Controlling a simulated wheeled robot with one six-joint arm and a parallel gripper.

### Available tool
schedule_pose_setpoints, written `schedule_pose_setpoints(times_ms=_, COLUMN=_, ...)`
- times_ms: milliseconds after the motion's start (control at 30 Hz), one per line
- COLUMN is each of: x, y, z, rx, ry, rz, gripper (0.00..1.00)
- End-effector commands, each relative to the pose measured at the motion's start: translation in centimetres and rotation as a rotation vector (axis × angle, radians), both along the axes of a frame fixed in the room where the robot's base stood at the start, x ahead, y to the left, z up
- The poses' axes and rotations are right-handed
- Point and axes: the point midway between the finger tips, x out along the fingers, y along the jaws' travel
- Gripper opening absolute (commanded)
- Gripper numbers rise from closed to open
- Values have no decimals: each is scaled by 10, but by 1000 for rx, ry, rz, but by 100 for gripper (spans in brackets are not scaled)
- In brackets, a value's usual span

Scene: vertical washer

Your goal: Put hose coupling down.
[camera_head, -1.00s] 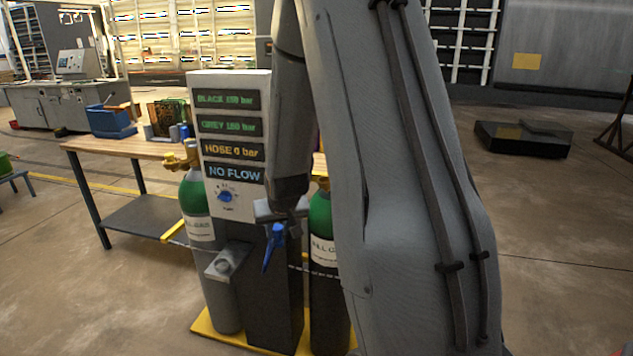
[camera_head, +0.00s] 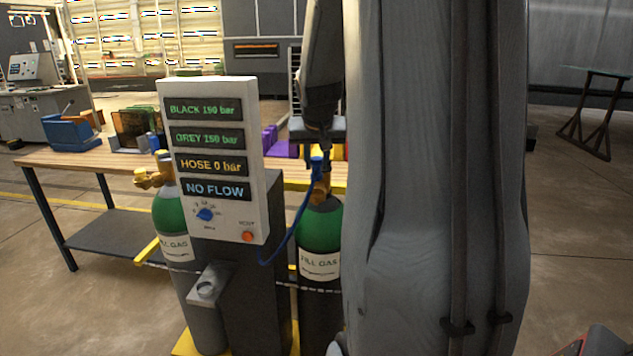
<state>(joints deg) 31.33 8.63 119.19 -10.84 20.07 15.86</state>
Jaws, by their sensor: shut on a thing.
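My gripper (camera_head: 317,142) points down at the top of the right green-shouldered cylinder (camera_head: 321,228). It is shut on the blue hose coupling (camera_head: 317,163), which hangs below the fingers. The coupling overlaps the brass valve (camera_head: 320,190) of that cylinder in the picture; I cannot tell whether they touch. A thin blue hose (camera_head: 298,215) curves from the coupling down to the side of the dark cabinet. The fingertips are small and partly dark.
The panel (camera_head: 215,150) reads BLACK 150 bar, GREY 150 bar, HOSE 0 bar, NO FLOW. It has a blue knob (camera_head: 205,214) and an orange button (camera_head: 247,237). A grey holder (camera_head: 208,286) sits low on the cabinet. A left cylinder (camera_head: 171,225) and a wooden workbench (camera_head: 75,158) stand behind.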

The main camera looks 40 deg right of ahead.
Motion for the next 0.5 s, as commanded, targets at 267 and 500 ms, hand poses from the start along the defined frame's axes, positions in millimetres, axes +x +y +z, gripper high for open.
schedule_pose_setpoints(times_ms=267, x=0, y=0, z=-25, rx=2, ry=1, rz=-1, gripper=3)
schedule_pose_setpoints(times_ms=500, x=-1, y=-1, z=-54, rx=0, ry=0, rz=-2, gripper=3)
